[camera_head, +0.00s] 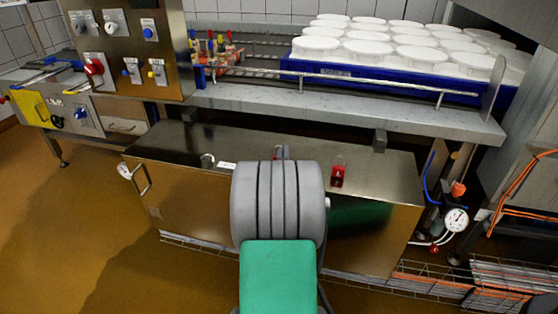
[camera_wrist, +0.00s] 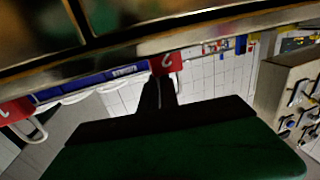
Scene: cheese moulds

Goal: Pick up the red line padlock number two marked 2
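In the wrist view, which is turned over, a red padlock (camera_wrist: 165,64) with a white mark like an inverted 2 shows at the tip of my gripper (camera_wrist: 160,82). The dark fingers overlap its lower part, and I cannot tell whether they touch or grip it. A second red padlock (camera_wrist: 15,111) with a pale shackle is at the left edge; its mark is unclear. In the head view one red padlock (camera_head: 338,177) lies on the steel cabinet (camera_head: 385,178), right of my wrist.
A steel shelf (camera_head: 350,115) overhangs the cabinet's back, carrying a blue tray (camera_head: 400,84) of white moulds. A control box (camera_head: 130,50) stands at upper left. A small white label (camera_head: 227,166) lies left of my wrist. A gauge (camera_head: 456,220) and pipes are at right.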

